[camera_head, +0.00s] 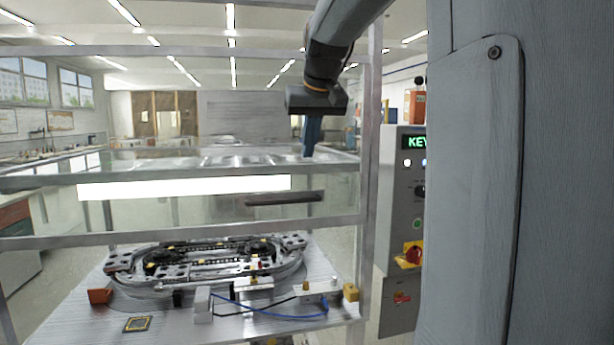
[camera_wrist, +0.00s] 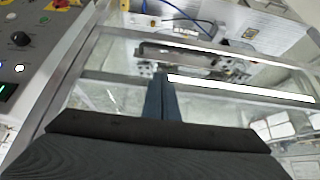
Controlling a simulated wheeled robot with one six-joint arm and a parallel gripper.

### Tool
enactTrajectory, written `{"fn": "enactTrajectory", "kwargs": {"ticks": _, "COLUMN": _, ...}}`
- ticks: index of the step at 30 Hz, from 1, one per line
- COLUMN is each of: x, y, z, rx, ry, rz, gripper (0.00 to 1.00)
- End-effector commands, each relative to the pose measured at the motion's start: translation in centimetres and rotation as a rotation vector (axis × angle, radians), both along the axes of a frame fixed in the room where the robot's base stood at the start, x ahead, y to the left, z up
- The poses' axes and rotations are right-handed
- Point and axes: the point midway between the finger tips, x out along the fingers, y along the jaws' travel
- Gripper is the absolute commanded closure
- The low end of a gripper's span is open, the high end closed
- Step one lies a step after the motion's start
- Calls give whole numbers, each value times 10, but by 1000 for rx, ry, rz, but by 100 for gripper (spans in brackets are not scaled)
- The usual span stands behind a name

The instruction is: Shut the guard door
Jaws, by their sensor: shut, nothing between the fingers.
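The guard door (camera_head: 150,214) is a clear panel with metal rails at the front of the guard frame. It spans the middle of the head view, above the ring track. A dark bar handle (camera_head: 284,198) sits on its right half; it also shows in the wrist view (camera_wrist: 195,54). My gripper (camera_head: 312,152) is shut and empty, fingers pointing down, at the upper right of the door and above the handle. In the wrist view the blue fingertips (camera_wrist: 160,80) appear close to the handle; whether they touch is unclear.
The ring track (camera_head: 210,258) lies on the table under the guard. A control panel (camera_head: 410,200) with lit buttons and a red-yellow switch stands right of the frame's post (camera_head: 370,150).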

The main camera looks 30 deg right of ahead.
Motion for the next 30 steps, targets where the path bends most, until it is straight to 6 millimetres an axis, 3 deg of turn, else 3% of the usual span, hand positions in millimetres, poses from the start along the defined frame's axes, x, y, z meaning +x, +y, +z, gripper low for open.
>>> {"fn": "enactTrajectory", "kwargs": {"ticks": 2, "x": 0, "y": -5, "z": 10, "rx": -4, "ry": -9, "rz": -6, "gripper": 100}}
{"fn": "enactTrajectory", "kwargs": {"ticks": 5, "x": 4, "y": -7, "z": 6, "rx": -5, "ry": -10, "rz": -6, "gripper": 100}}
{"fn": "enactTrajectory", "kwargs": {"ticks": 20, "x": 52, "y": -20, "z": -71, "rx": -3, "ry": -7, "rz": -3, "gripper": 100}}
{"fn": "enactTrajectory", "kwargs": {"ticks": 30, "x": 45, "y": -18, "z": -107, "rx": -4, "ry": -11, "rz": -3, "gripper": 100}}
